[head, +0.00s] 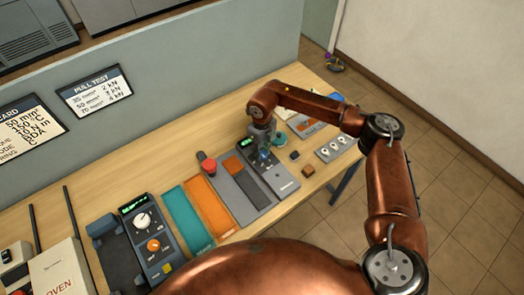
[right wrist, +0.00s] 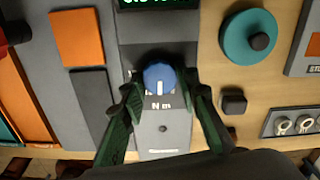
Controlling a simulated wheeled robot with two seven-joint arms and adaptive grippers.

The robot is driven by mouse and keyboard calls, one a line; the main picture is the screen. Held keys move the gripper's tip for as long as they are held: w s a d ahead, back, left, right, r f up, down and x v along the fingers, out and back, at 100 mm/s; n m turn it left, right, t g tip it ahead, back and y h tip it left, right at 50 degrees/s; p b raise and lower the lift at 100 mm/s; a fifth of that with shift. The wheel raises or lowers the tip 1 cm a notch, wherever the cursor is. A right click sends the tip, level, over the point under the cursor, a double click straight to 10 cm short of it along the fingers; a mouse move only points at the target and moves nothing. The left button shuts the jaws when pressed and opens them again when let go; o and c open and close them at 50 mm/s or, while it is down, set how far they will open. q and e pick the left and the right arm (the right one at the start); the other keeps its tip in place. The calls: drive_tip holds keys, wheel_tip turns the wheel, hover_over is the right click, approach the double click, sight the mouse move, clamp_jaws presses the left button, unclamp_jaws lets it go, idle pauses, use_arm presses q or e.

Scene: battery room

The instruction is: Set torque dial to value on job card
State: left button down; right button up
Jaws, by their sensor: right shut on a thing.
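The blue torque dial (right wrist: 160,77) sits on a grey panel marked "N m", with a white pointer line toward the bottom of the right wrist view. My right gripper (right wrist: 158,92) has its green fingers on both sides of the dial and is shut on it. In the head view my right gripper (head: 263,143) reaches down over the torque unit (head: 284,184) and partly hides the dial. A green display (right wrist: 158,4) is cut off at the top, so its value cannot be read. My left gripper is out of view.
A red knob (head: 208,165) stands left of the torque unit. A teal disc (right wrist: 248,37) and small dark block (right wrist: 233,101) lie to its right. Another dial unit (head: 148,240), teal and orange mats (head: 208,205) and an oven box (head: 62,275) are further left.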

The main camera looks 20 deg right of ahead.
sight(262, 154)
drive_tip(key=m+p, duration=0.1)
drive_tip(key=m, duration=0.4)
drive_tip(key=shift+r+p, duration=0.1)
drive_tip(key=shift+p, duration=0.3)
drive_tip(key=shift+m, duration=0.3)
drive_tip(key=o, duration=1.2)
drive_tip(key=shift+c, duration=0.2)
wheel_tip(262, 154, up, 12)
